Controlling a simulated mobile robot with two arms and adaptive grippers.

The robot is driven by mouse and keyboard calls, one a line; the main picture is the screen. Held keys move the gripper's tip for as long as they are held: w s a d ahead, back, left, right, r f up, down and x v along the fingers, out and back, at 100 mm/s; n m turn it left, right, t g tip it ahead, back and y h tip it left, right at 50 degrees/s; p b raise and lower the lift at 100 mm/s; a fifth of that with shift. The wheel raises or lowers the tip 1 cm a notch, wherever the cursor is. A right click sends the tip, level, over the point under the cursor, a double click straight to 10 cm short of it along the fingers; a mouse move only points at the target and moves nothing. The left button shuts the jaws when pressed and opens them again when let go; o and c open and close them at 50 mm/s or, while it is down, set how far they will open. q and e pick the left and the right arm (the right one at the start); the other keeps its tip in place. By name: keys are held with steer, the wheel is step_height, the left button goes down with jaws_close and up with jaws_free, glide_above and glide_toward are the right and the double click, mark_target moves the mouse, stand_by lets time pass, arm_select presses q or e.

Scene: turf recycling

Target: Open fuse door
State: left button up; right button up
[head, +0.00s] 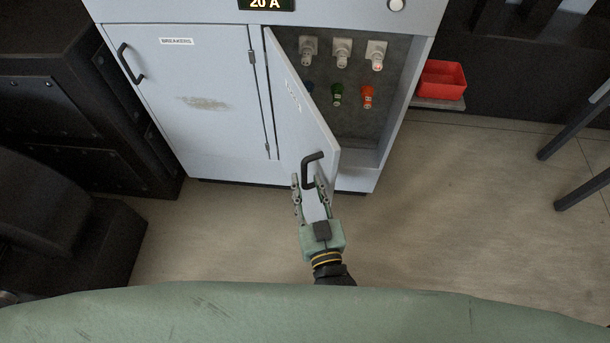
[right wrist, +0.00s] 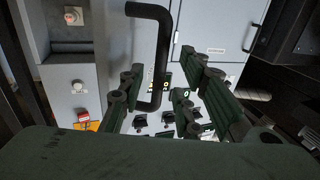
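The fuse door (head: 299,110) is the right door of a grey cabinet. It is swung partly outward from its left-hand hinge. Its black bar handle (head: 311,168) is near the free edge. My right gripper (head: 309,181) is at the handle, with its fingers spread. In the right wrist view the black handle (right wrist: 161,60) shows between the two separated fingers of the right gripper (right wrist: 162,84). I cannot tell whether a finger touches it. Behind the door, a green fuse (head: 337,95) and an orange-red fuse (head: 367,96) show; a blue one is partly hidden by the door. My left gripper is not in view.
The closed breakers door (head: 200,90) is on the left. Pale sockets (head: 342,52) line the upper compartment. A red bin (head: 442,80) sits right of the cabinet. Black equipment (head: 75,90) stands left, and dark legs (head: 580,125) are at far right. The floor in front is clear.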

steer(key=v, duration=0.8)
steer(key=shift+s, duration=0.1)
